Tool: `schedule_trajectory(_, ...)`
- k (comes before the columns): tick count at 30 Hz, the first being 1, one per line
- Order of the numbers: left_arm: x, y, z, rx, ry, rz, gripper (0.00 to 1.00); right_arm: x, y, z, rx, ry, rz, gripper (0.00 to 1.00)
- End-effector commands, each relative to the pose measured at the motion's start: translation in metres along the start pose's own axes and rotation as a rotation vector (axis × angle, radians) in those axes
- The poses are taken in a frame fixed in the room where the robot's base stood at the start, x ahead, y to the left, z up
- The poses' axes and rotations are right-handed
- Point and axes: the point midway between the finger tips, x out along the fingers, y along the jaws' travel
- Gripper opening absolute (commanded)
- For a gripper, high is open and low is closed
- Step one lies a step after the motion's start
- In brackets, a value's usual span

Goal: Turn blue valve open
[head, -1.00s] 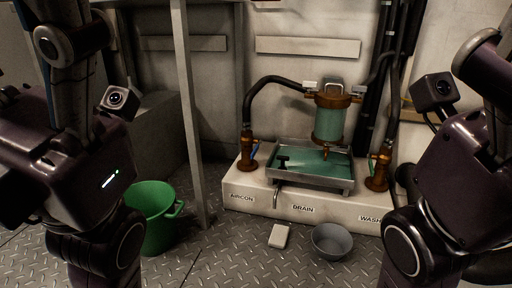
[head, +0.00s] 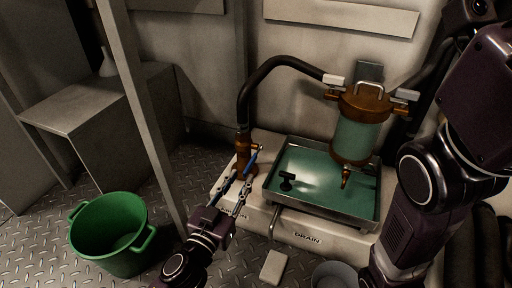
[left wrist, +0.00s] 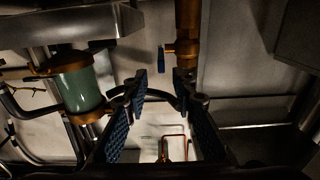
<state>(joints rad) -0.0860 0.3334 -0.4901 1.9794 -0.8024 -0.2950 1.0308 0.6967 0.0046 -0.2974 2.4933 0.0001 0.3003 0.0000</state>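The blue valve handle (head: 251,159) sits on a brass valve body (head: 243,150) at the left end of the white base, below a black hose. In the left wrist view the blue handle (left wrist: 161,58) shows small beside the brass pipe (left wrist: 187,30). My left gripper (head: 242,178) is open and empty just in front of the handle, blue pads on its fingers. In the left wrist view its fingertips (left wrist: 160,78) lie on either side of the handle's line, with the handle apparently beyond them. My right gripper is outside the head view; only my right arm shows.
A metal tray (head: 375,212) with green inside and a green-glass strainer (head: 356,138) stand right of the valve. A grey post (head: 140,110) rises left of my left arm. A green bucket (head: 112,235), white block (head: 273,267) and grey bowl (head: 335,275) are on the floor.

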Motion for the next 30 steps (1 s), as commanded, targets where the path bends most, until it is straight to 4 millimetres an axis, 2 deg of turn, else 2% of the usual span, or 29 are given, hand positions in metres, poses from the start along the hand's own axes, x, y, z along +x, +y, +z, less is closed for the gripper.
schedule_trajectory(2,-0.001,-0.002,0.008,-0.001,-0.017,-0.007,0.25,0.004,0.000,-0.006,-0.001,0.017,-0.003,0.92)
schedule_trajectory(5,0.007,-0.003,0.009,0.000,-0.018,-0.009,0.25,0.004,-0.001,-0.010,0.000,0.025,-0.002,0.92)
schedule_trajectory(18,0.065,-0.003,0.009,0.000,-0.015,-0.008,0.25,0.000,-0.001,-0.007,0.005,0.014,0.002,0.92)
schedule_trajectory(23,0.074,-0.003,0.009,-0.001,-0.016,-0.007,0.25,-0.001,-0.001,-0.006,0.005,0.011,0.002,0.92)
schedule_trajectory(30,0.075,-0.002,0.009,-0.002,-0.016,-0.007,0.25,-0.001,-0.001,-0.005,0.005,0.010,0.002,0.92)
